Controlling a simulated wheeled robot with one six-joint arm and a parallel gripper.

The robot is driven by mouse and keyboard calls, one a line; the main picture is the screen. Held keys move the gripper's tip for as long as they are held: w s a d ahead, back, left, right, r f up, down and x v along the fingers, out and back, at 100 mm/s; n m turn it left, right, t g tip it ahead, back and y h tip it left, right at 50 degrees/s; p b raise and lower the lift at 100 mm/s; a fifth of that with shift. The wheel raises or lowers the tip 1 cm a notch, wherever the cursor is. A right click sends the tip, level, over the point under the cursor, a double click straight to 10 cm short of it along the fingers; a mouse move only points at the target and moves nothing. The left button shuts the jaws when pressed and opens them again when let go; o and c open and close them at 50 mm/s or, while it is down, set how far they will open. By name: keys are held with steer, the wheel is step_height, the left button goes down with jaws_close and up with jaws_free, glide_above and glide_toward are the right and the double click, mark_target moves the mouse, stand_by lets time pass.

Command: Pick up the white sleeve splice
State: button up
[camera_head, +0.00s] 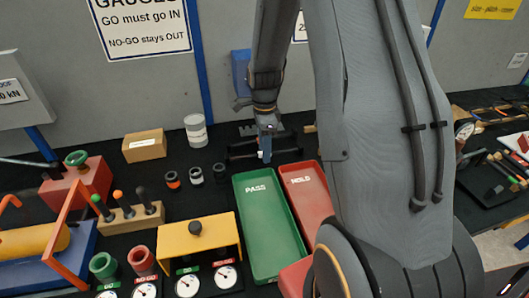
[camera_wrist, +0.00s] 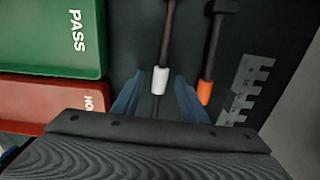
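The white sleeve splice (camera_wrist: 161,80) shows in the wrist view as a short white cylinder on a thin dark bar, over the black table surface. My gripper (camera_wrist: 158,84) is open, with one blue finger on each side of the white sleeve. I see no clear contact between fingers and sleeve, and the height gap cannot be judged. In the head view my gripper (camera_head: 265,152) points down behind the green tray, and the white sleeve cannot be made out there.
An orange sleeve (camera_wrist: 205,92) on another bar lies close to the right finger. A notched grey plate (camera_wrist: 246,84) lies farther right. The green PASS tray (camera_head: 267,218) and red HOLD tray (camera_head: 308,200) stand nearby. A yellow fixture (camera_head: 197,240) is in front.

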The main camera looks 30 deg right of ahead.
steer(key=shift+f, duration=0.1)
jaws_close()
stand_by(0.4)
